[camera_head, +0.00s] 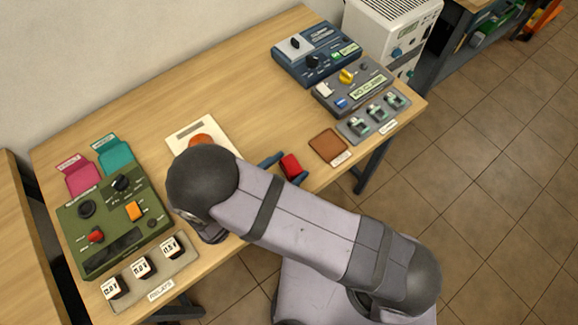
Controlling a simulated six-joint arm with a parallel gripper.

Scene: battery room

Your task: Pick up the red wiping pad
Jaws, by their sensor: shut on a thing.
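The red wiping pad (290,164) is a small red block near the front edge of the wooden table. My gripper (286,167) has blue fingers on either side of the pad and is shut on it. Whether the pad touches the table or hangs just above it cannot be told from this view. My arm comes in from the lower right and covers part of the table to the left of the gripper.
A brown square mat (328,146) lies just right of the pad. A white plate with an orange round thing (199,140) is partly behind my arm. A green panel (113,220) stands at left, blue (316,54) and grey (352,84) boxes at right. The table's back middle is clear.

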